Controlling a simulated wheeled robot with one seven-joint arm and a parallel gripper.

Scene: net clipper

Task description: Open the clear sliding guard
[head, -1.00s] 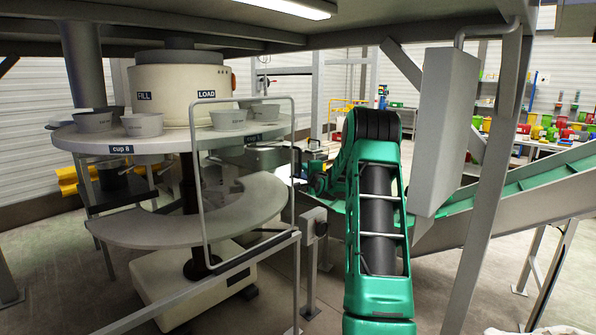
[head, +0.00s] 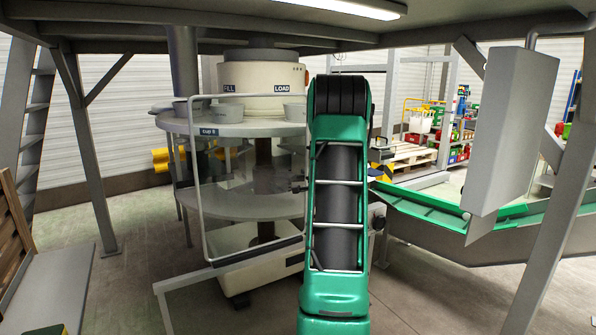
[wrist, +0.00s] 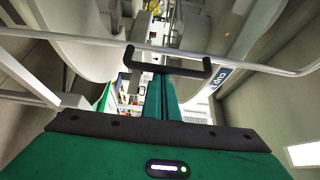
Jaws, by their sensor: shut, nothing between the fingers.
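The clear guard (head: 199,180), a see-through panel in a thin light frame, stands before the round machine in the head view. Its left edge and parts of its top and bottom show; my arm hides its right side. In the wrist view its pale frame bar (wrist: 262,68) crosses the picture, with a black U-shaped handle (wrist: 194,72) on it. My gripper (wrist: 165,80) has its green fingers shut together, empty, with the tips at the middle of the handle. I cannot tell whether they touch it or reach behind it. The head view hides the gripper behind my arm.
Grey cups (head: 226,113) stand on the machine's upper round table (head: 180,126). A grey box (head: 495,135) on a post and a green conveyor (head: 430,207) are at the right. A grey bench (head: 60,285) is at the left.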

